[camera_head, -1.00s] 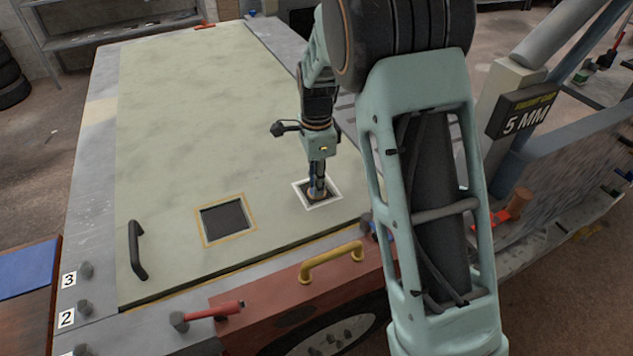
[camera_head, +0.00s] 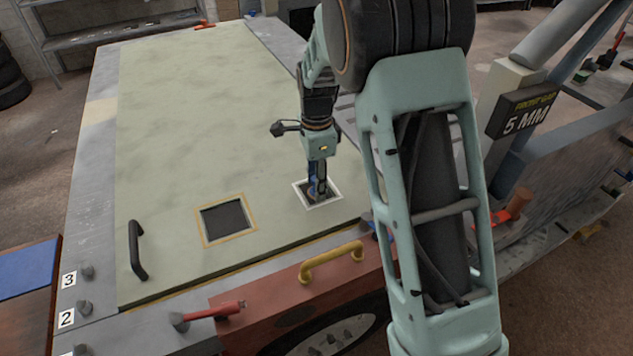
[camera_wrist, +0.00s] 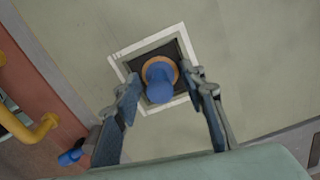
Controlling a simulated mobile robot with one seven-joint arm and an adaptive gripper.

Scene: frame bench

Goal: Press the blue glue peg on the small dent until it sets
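The blue glue peg (camera_wrist: 159,88) stands on an orange disc in the dark square inside the white frame (camera_wrist: 117,63). In the head view, the white frame (camera_head: 325,205) is near the panel's front right; the peg there is mostly hidden by my gripper. My gripper (camera_wrist: 167,86) is open. Its two fingers are on either side of the peg, with a gap on each side in the wrist view. The gripper (camera_head: 317,190) points down over the frame. The dent's surface is hidden or too small to tell.
A second dark square in a yellow frame (camera_head: 225,219) lies to the left. A black handle (camera_head: 136,250) and a yellow handle (camera_head: 331,262) stick up near the front edge. A red-handled tool (camera_head: 210,313) lies in front. The panel's middle and back are clear.

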